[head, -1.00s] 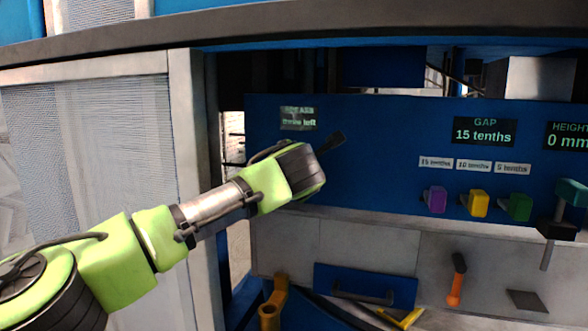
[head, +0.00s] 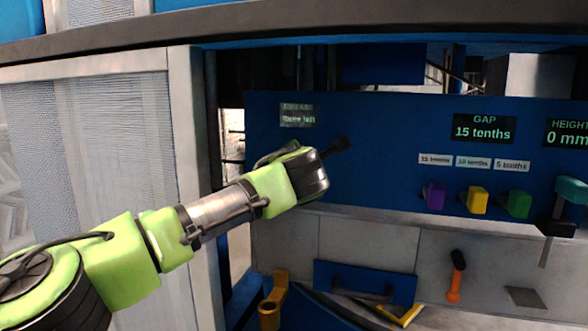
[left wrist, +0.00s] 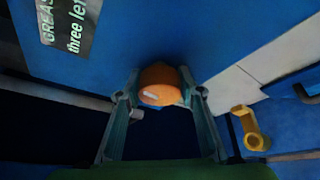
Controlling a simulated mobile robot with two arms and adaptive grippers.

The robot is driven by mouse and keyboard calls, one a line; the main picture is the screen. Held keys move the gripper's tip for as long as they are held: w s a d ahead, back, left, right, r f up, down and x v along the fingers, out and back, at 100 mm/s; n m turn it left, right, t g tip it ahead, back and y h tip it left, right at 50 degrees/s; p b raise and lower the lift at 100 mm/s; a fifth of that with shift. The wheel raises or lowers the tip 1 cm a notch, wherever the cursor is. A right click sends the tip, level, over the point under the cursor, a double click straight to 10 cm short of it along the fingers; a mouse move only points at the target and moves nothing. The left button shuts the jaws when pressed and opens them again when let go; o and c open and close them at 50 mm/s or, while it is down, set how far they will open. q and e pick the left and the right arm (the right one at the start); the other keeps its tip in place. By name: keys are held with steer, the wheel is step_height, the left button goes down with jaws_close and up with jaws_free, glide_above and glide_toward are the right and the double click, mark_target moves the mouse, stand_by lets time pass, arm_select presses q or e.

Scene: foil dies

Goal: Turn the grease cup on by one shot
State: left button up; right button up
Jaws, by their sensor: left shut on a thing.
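The grease cup (left wrist: 160,84) is a round orange cap with a white mark on its face, standing at the blue panel in the left wrist view. My left gripper (left wrist: 160,96) is shut on it, one finger on each side. In the head view my left gripper (head: 338,146) reaches the left part of the panel, and my wrist hides the cup. A label (head: 297,115) above it reads "three left"; the label also shows in the left wrist view (left wrist: 72,25), with "GREAS" readable. My right gripper is not in view.
The blue panel (head: 380,130) carries a "GAP 15 tenths" display (head: 484,128) and a "0 mm" display (head: 567,133). Below are purple (head: 433,196), yellow (head: 474,200) and green (head: 516,204) knobs. A yellow fitting (head: 270,305) and an orange-handled tool (head: 455,280) are lower down.

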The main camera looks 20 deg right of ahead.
arm_select(q)
steer(key=m+t, duration=0.2)
steer(key=m, duration=0.2)
steer(key=shift+y, duration=0.4)
steer(key=shift+f+m, duration=0.1)
steer(key=shift+m, duration=0.3)
steer(key=o, duration=1.1)
steer(key=shift+s, duration=0.2)
steer(key=s, duration=0.3)
steer(key=s+a, duration=0.1)
steer(key=s, duration=0.3)
steer(key=s+a, duration=0.1)
steer(key=s, duration=0.3)
steer(key=shift+s+r, duration=0.25)
